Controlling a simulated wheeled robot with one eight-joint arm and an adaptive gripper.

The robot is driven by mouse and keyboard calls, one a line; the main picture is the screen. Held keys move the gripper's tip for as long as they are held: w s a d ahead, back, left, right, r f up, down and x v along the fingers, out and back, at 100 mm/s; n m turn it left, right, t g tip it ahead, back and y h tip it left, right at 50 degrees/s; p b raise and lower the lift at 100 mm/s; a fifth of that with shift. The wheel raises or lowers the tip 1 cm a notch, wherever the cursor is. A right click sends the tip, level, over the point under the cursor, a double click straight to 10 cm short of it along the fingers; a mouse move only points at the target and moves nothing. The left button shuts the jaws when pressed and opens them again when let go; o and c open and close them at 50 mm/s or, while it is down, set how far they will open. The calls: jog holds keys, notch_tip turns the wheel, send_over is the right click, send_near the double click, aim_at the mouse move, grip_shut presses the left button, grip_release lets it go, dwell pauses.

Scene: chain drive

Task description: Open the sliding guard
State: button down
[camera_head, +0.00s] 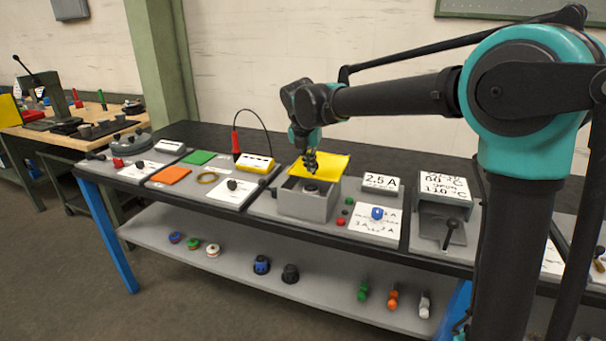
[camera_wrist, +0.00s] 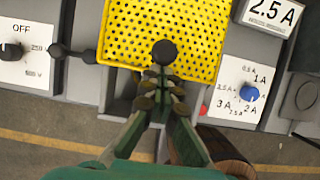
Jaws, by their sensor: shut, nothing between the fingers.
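The sliding guard (camera_head: 333,168) is a yellow perforated plate at the back of a grey box (camera_head: 305,205) on the bench. In the head view the front part of the box top is uncovered and looks dark inside. In the wrist view the guard (camera_wrist: 125,30) fills the upper middle, with a round black knob (camera_wrist: 164,52) near its lower edge. My gripper (camera_head: 310,168) is over the box. In the wrist view its shut fingertips (camera_wrist: 161,80) point at the knob, just below it in the picture. I cannot tell whether they touch it. Nothing shows between the fingers.
Right of the box are a white dial plate with a blue knob (camera_wrist: 249,92), a 2.5 A sign (camera_head: 381,181) and a red button (camera_head: 341,221). Left is a panel with a black knob (camera_wrist: 12,50). A yellow meter (camera_head: 254,163) stands farther left. Bench parts sit close around.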

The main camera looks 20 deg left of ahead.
jog(key=w, duration=0.6)
jog(key=shift+w+d, duration=0.1)
jog(key=shift+d, duration=0.15)
